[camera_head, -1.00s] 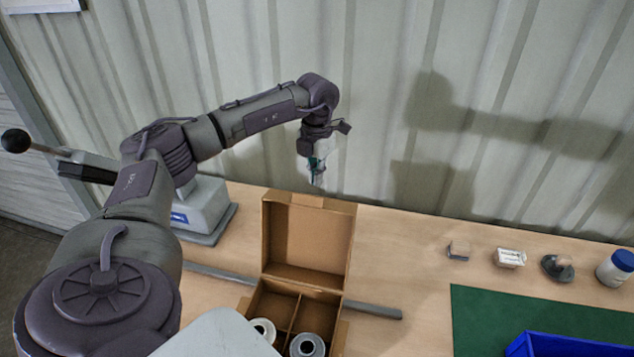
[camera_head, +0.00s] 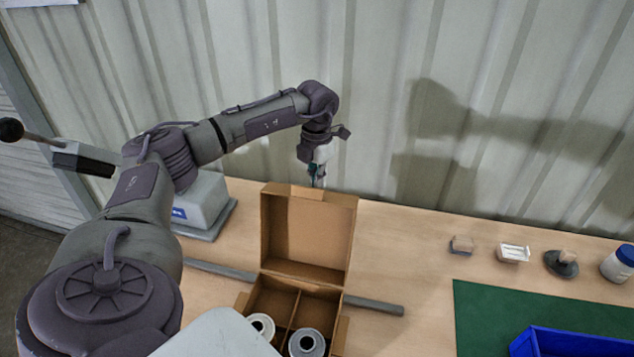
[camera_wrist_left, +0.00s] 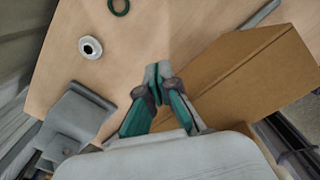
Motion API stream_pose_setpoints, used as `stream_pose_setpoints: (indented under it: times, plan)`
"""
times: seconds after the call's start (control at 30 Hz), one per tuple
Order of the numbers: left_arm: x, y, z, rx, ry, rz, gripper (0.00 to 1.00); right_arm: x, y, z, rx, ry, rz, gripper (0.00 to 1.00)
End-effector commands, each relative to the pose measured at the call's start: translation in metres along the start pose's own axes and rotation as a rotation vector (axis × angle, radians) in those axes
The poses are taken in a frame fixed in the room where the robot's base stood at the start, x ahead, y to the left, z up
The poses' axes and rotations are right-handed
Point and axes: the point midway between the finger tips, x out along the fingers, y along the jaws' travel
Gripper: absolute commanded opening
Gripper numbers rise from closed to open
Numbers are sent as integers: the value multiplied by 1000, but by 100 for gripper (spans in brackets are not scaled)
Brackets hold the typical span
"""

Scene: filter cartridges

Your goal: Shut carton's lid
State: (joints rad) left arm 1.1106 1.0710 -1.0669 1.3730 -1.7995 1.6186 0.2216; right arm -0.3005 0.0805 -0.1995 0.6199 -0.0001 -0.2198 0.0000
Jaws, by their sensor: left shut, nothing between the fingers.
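The brown cardboard carton (camera_head: 345,318) stands on the table with its lid (camera_head: 308,235) open and upright at the back. Two filter cartridges, one pale (camera_head: 262,327) and one grey (camera_head: 307,343), sit in its front compartments; the two rear compartments look empty. My left gripper (camera_head: 319,183) is shut and empty, just behind the lid's top edge in the head view. In the left wrist view its closed fingertips (camera_wrist_left: 157,72) are beside the lid's outer face (camera_wrist_left: 245,75); I cannot tell whether they touch it. My right gripper is not in view.
A grey bar (camera_head: 375,303) lies on the table by the carton. A grey machine with a lever (camera_head: 203,205) stands at left. A green mat (camera_head: 485,315), blue bin (camera_head: 570,345) and several small items are at right. A white ring-shaped part (camera_wrist_left: 90,47) and green ring (camera_wrist_left: 119,6) show in the wrist view.

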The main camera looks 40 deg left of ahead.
Motion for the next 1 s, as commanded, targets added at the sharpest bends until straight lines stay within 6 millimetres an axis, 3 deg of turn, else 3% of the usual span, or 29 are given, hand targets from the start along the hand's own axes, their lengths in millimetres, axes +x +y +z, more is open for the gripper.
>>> stream_pose_setpoints:
  times: [0.57, 1.0]
  plan:
    - [7, -1, -1, 0, 0, 0, 0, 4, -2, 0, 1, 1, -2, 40]
    - [4, -13, -23, 1, 0, 1, 0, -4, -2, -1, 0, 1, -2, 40]
